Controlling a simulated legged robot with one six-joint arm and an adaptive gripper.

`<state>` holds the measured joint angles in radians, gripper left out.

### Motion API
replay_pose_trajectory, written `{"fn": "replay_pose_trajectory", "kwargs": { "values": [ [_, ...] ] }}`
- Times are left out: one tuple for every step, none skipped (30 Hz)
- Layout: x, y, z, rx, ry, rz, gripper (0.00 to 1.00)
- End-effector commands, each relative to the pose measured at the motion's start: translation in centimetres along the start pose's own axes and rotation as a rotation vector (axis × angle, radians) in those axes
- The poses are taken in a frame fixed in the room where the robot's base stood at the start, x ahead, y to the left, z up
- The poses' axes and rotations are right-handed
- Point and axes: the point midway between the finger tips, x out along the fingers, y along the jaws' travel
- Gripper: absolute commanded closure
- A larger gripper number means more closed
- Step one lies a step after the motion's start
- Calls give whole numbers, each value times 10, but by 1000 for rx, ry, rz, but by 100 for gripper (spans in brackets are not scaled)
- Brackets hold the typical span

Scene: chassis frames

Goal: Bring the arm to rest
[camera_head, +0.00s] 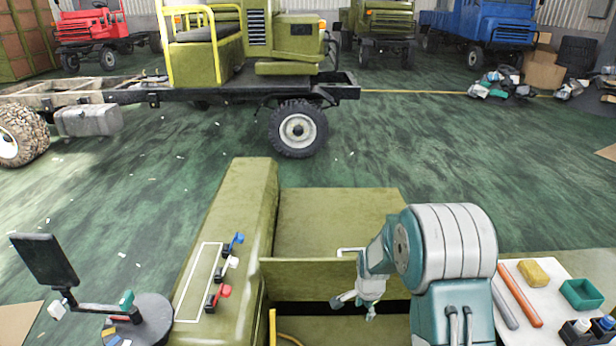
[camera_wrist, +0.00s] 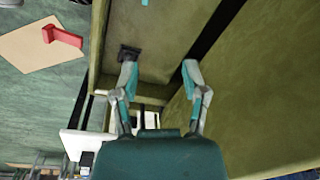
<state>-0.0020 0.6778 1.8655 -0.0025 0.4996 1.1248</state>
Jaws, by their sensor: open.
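My arm stands at the right in the head view, folded, with its white-banded joint raised. My gripper (camera_head: 356,300) hangs low, close to the front panel of the olive-green chassis box (camera_head: 340,215). In the wrist view my gripper (camera_wrist: 158,75) has its two fingers spread apart, with nothing between them. Olive panels (camera_wrist: 250,90) and a dark gap lie behind the fingers. A small dark fitting (camera_wrist: 129,53) shows beside the left fingertip. I cannot tell whether the fingers touch any panel.
Left of the box are red, white and blue levers (camera_head: 229,264) on an olive ledge. A white tray (camera_head: 548,314) with tools and a teal bin (camera_head: 581,294) is at the right. A dark stand (camera_head: 140,318) is at the lower left. Green floor (camera_head: 400,140) lies open beyond.

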Motion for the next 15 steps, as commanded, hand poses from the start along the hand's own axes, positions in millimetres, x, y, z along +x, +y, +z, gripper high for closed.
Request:
{"fn": "replay_pose_trajectory", "kwargs": {
  "values": [
    [-25, 0, 0, -38, 10, -19, 43],
    [-37, 1, 0, -62, 14, -27, 43],
    [-52, 4, 1, -95, 20, -37, 43],
    [-64, 5, 2, -120, 24, -44, 43],
    [-76, 8, 3, -145, 29, -50, 43],
    [-90, 11, 5, -178, 36, -60, 43],
    [-101, 14, 6, -202, 41, -66, 43],
    [-112, 16, 7, -226, 46, -73, 43],
    [-126, 21, 10, -259, 54, -83, 43],
    [-137, 24, 11, -283, 60, -90, 43],
    [-147, 28, 13, -308, 65, -95, 43],
    [-160, 33, 15, -340, 74, -104, 43],
    [-170, 38, 17, -365, 80, -110, 43],
    [-179, 42, 20, -390, 87, -116, 43],
    [-191, 48, 22, -422, 95, -123, 43]
  ]
}}
